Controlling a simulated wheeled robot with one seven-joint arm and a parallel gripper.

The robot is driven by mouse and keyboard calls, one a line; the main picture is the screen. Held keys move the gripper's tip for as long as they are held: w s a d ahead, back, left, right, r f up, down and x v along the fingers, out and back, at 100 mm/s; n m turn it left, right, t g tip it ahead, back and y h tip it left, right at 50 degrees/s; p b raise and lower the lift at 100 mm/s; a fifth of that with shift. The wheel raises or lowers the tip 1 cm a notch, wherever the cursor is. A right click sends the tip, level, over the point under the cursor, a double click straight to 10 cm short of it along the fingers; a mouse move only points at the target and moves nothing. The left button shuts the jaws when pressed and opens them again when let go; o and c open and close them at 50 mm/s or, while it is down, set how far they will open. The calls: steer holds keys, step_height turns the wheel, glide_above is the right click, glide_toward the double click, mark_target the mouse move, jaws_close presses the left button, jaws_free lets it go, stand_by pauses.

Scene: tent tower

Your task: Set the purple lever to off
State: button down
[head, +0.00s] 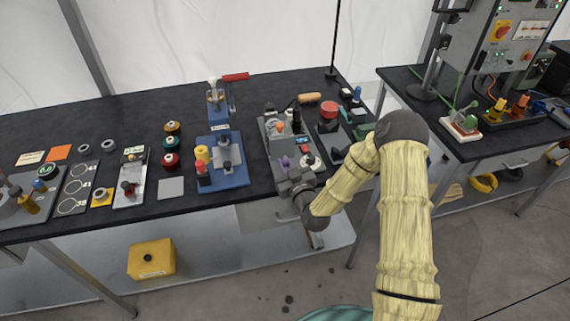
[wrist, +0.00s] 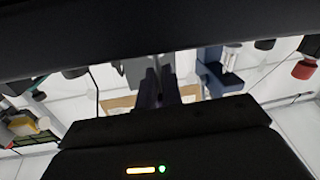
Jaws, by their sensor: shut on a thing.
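The purple lever (head: 285,161) shows as a small purple piece on a grey panel (head: 270,150) near the front edge of the black table. My gripper (head: 290,174) is right at it, coming from the front right and covering part of the panel. In the wrist view the fingers of my gripper (wrist: 158,88) are close together with a dark, purplish piece between them. They are shut on it, and it appears to be the purple lever. The lever's exact position is hard to tell, since the fingers hide much of it.
On the same panel are an orange knob (head: 281,127) and a white round base (head: 311,162) with a dark knob. A blue fixture (head: 232,176) stands to the left. A red round piece (head: 329,109) and a wooden handle (head: 309,98) lie behind. My arm crosses the gap between the tables.

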steer(key=shift+a+r+p, duration=0.1)
steer(key=shift+r+p, duration=0.2)
steer(key=shift+r, duration=0.1)
steer(key=shift+w+r+g+p, duration=0.15)
steer(key=shift+r+g+p, duration=0.05)
steer(key=shift+g+p, duration=0.3)
steer(key=shift+w+a+r+g+h+p, duration=0.15)
steer(key=shift+w+r+g+h+p, duration=0.2)
steer(key=shift+g+h+p, duration=0.4)
steer(key=g+p, duration=0.1)
steer(key=w+g+p, duration=0.1)
steer(key=g+p, duration=0.1)
steer(key=shift+a+r+m+h, duration=0.1)
steer(key=shift+a+m+h, duration=0.05)
steer(key=shift+m+h, duration=0.2)
steer(key=shift+w+g+h+p, duration=0.2)
steer(key=shift+g+h+p, duration=0.1)
steer(key=shift+g+p, duration=0.5)
steer(key=shift+a, duration=0.1)
steer(key=c, duration=1.4)
jaws_free()
steer(key=shift+a+f+g, duration=0.1)
steer(key=shift+f+g, duration=0.15)
steer(key=shift+s+f, duration=0.1)
